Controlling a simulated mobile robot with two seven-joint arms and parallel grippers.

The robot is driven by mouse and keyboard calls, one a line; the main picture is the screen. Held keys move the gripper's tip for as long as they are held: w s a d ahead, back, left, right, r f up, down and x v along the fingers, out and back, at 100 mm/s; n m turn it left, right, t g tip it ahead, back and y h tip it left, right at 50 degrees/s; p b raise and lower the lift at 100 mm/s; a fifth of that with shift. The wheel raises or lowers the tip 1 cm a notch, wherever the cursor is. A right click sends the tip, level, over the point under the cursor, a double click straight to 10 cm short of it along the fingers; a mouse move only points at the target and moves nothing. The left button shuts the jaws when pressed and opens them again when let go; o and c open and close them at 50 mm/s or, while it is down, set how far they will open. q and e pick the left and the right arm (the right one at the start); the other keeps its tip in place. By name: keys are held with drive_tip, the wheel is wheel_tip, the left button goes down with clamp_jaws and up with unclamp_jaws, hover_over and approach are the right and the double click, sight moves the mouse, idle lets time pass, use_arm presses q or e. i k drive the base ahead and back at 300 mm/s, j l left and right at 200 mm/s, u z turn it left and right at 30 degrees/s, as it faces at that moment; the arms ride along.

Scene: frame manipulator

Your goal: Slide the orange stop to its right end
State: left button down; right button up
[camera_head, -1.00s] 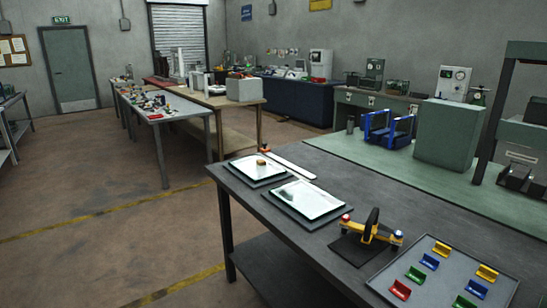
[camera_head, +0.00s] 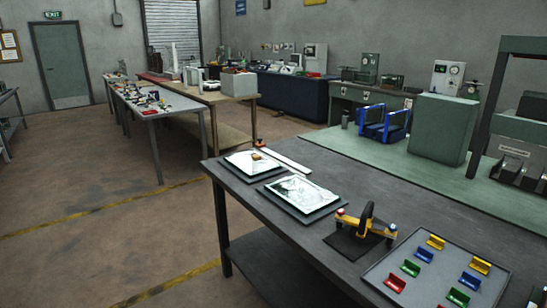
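The orange stop (camera_head: 259,142) is a small dark-and-orange block at the far left end of a pale, narrow rail (camera_head: 287,160). The rail lies on the dark grey table (camera_head: 330,178) near its far left edge and runs toward the lower right. At this distance I cannot tell just how the stop sits on the rail. Neither of my grippers is in view.
Two dark plates with white sheets, a nearer one (camera_head: 319,193) and a farther one (camera_head: 236,167), lie beside the rail. A yellow clamp-like tool (camera_head: 382,230) and a grey tray (camera_head: 450,255) of coloured pieces are nearer. Floor left of the table is clear.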

sight(260, 145)
drive_tip(key=u, duration=0.4)
drive_tip(key=i+j+u, duration=0.1)
drive_tip(key=i+u, duration=0.5)
drive_tip(key=i, duration=3)
drive_tip(key=i+z, duration=0.35)
drive_tip(key=i+j+z, duration=0.25)
drive_tip(key=i+z, duration=0.15)
drive_tip(key=z, duration=2.9)
drive_tip(key=j, duration=0.1)
